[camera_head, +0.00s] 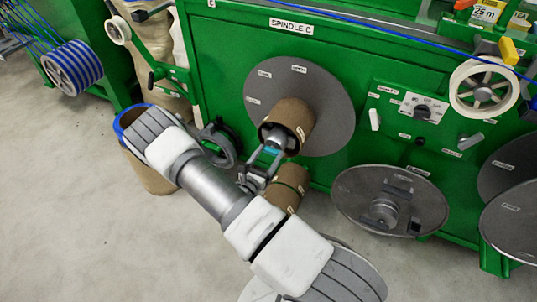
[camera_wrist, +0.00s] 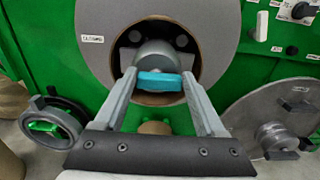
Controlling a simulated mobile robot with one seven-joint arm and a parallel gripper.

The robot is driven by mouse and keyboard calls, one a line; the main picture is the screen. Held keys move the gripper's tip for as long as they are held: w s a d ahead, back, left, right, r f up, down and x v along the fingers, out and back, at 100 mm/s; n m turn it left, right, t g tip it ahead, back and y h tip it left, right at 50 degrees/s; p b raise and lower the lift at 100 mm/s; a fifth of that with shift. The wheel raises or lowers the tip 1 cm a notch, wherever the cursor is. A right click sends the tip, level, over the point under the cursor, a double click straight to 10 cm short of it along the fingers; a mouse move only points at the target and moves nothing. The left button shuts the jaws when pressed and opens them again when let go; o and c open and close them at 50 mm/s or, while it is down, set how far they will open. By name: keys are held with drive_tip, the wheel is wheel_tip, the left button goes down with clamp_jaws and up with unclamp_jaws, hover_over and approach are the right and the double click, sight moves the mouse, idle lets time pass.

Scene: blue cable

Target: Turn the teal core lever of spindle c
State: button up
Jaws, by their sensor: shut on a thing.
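The teal core lever (camera_wrist: 160,81) sits at the front of the grey hub of spindle c, inside the open end of a brown cardboard core. It also shows in the head view (camera_head: 270,150), partly behind my fingers. My gripper (camera_wrist: 158,84) reaches up to the lever with one finger at each end of it, and is shut on it. The lever lies nearly level in the wrist view. The brown core (camera_head: 291,119) is on the spindle in front of a large grey disc (camera_head: 325,100). The "SPINDLE C" label (camera_head: 291,26) is above on the green machine.
A second brown core (camera_head: 288,188) is below the spindle. A dark handwheel (camera_head: 218,146) is to the left, with a bin (camera_head: 150,178) beyond it. Another grey disc (camera_head: 350,195) and a switch panel (camera_head: 421,107) are to the right. The floor (camera_head: 60,220) at left is clear.

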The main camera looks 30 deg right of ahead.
drive_tip(key=shift+n, duration=0.3)
drive_tip(key=n, duration=0.1)
drive_tip(key=n+p, duration=0.1)
drive_tip(key=shift+w+a+r+n+p, duration=0.1)
drive_tip(key=shift+a+r+n+p, duration=0.05)
drive_tip(key=shift+n+p, duration=0.2)
drive_tip(key=n, duration=0.2)
drive_tip(key=n+p, duration=0.1)
drive_tip(key=n, duration=0.2)
drive_tip(key=shift+w+a+n+p, duration=0.15)
drive_tip(key=shift+w+n+p, duration=0.05)
drive_tip(key=shift+n+p, duration=0.15)
drive_tip(key=n, duration=0.4)
drive_tip(key=shift+w+p, duration=0.15)
drive_tip(key=shift+p, duration=0.2)
drive_tip(key=shift+w+a+f+n, duration=0.1)
drive_tip(key=shift+f+n, duration=0.1)
drive_tip(key=shift+n, duration=1.05)
drive_tip(key=shift+a+f+n, duration=0.1)
drive_tip(key=shift+f+n, duration=0.05)
drive_tip(key=shift+n, duration=1.1)
drive_tip(key=o, duration=1.3)
